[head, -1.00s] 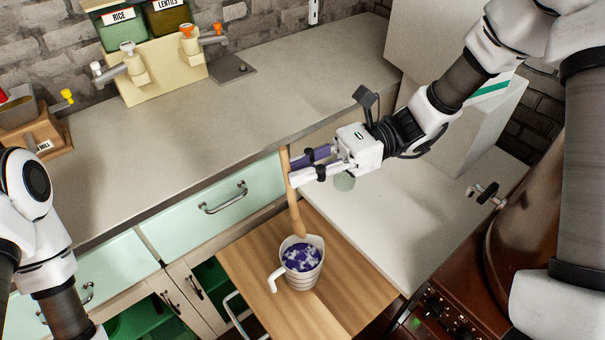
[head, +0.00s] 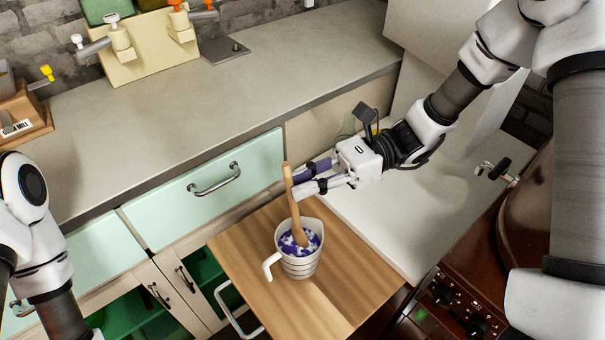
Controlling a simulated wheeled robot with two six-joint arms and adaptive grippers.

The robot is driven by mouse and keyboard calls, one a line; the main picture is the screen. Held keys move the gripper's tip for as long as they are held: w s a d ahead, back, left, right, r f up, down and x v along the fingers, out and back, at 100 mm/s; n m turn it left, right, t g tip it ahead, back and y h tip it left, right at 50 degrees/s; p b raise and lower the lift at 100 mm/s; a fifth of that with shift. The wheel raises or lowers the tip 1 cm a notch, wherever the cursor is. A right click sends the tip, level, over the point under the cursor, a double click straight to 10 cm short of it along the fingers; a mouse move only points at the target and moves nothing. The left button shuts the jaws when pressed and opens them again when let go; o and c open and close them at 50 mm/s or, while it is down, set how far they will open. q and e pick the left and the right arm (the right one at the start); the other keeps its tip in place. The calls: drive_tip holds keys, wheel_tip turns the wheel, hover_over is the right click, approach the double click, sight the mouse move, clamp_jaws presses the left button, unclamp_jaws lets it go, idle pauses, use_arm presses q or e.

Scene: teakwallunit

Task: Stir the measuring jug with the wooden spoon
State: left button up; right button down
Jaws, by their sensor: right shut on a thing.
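The measuring jug (head: 299,266) is white with dark bands and stands upright on a wooden board (head: 345,285). Its handle points to the left, and it holds purple and white contents. My right gripper (head: 296,184) is shut on the wooden spoon (head: 289,182), near the upper part of its handle. The spoon is nearly upright, tilted a little, with its lower end inside the jug among the contents. My left arm shows at the left edge, but its gripper is out of view.
A pale worktop (head: 375,215) lies right of the board. A brown machine with knobs (head: 460,290) stands at the lower right.

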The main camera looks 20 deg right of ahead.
drive_tip(key=shift+s+d+f+b, duration=0.1)
drive_tip(key=shift+f+b, duration=0.55)
drive_tip(key=shift+f, duration=0.6)
drive_tip(key=shift+s+d+f+b, duration=0.1)
drive_tip(key=shift+f+b, duration=0.5)
drive_tip(key=shift+f, duration=0.65)
drive_tip(key=shift+p, duration=2.2)
